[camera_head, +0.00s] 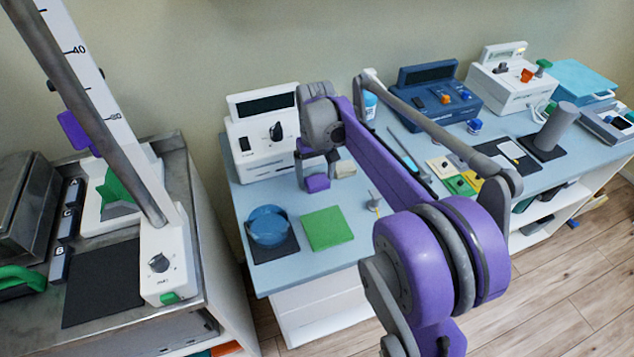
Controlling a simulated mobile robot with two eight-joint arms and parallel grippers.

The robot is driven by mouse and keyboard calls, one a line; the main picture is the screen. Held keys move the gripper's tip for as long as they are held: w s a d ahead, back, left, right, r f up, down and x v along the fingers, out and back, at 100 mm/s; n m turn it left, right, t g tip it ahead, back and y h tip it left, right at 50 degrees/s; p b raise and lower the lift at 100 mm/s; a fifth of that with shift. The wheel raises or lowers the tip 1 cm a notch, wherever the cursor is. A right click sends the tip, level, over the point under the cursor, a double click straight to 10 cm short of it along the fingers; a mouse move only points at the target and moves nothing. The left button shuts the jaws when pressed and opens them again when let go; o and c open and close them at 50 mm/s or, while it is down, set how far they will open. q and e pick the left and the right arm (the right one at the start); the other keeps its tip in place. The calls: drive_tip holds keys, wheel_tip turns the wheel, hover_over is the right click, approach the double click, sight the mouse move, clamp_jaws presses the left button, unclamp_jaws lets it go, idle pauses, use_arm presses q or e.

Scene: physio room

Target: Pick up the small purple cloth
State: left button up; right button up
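The small purple cloth (317,183) looks like a folded square and lies on the light blue tabletop (360,228), in front of the white device. My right arm reaches in from the lower right. Its gripper (317,170) points down just above and behind the cloth. The fingers look spread apart, with the cloth just below and in front of them. I cannot tell whether they touch it. My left gripper is not in view.
A green square (327,228) and a blue round container (268,226) are in front. A white device (262,130) stands behind. A tall measuring post (105,115) rises at left.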

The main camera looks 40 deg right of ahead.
sight(315, 178)
drive_tip(key=c, duration=1)
drive_tip(key=shift+r, duration=0.1)
wheel_tip(315, 178, up, 10)
drive_tip(key=shift+f+p, duration=0.1)
drive_tip(key=shift+p, duration=0.55)
drive_tip(key=o, duration=0.7)
drive_tip(key=shift+c, duration=0.2)
drive_tip(key=c, duration=0.5)
